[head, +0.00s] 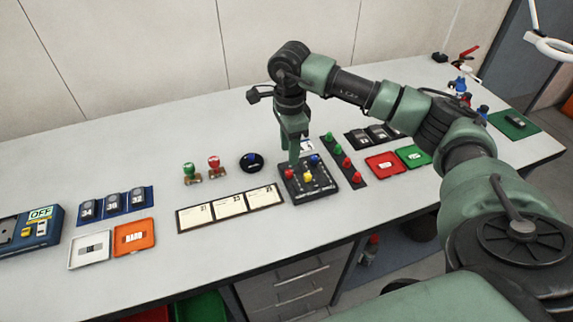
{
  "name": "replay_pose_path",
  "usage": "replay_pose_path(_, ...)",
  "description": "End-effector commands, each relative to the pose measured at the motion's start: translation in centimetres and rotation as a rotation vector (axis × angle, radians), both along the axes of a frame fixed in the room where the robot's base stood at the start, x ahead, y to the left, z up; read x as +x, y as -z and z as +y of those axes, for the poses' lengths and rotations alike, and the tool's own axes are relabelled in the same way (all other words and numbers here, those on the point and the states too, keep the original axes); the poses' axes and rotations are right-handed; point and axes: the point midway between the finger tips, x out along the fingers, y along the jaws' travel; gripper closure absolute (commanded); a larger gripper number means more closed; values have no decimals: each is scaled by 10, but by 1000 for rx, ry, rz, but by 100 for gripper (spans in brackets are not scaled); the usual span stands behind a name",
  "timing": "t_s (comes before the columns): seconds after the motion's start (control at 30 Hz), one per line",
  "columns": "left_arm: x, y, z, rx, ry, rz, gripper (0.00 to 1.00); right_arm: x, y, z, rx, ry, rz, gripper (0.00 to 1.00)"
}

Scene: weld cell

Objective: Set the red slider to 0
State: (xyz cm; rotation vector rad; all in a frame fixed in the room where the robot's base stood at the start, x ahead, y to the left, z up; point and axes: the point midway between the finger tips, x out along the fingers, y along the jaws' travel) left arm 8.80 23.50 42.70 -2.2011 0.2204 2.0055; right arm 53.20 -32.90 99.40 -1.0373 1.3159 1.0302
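A black slider panel (309,191) lies on the table right of the middle, with a red slider knob (289,173), a yellow knob (308,177) and a blue knob (314,160) at different places along its tracks. The scale marks are too small to read. My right gripper (294,161) points down at the panel's back left part, just behind the red knob. I cannot tell whether it touches the knob, or whether its fingers are apart. The gripper hides part of the panel's back edge. My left gripper is out of view.
A black strip with red and green knobs (347,162) stands close right of the panel. Three cards in a frame (229,209) lie to its left. A round black base with a blue button (251,162) is at the back left. The table's front is mostly clear.

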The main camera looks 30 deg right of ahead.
Motion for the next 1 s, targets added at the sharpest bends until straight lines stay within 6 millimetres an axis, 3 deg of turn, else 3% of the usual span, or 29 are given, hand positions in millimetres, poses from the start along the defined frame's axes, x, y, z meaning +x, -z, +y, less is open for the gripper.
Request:
replay_pose_path(0.43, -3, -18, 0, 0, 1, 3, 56, -1, 64, 2, 5, -1, 3, 60)
replay_pose_path(0.8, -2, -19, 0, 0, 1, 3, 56, 0, 74, 2, 5, -1, 0, 60)
replay_pose_path(0.83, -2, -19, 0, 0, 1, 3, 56, 0, 74, 2, 5, -1, 0, 63)
replay_pose_path(0.97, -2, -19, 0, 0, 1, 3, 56, 0, 73, 2, 6, -1, 0, 99)
replay_pose_path(1.0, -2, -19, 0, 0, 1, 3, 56, 0, 73, 2, 6, -1, 0, 100)
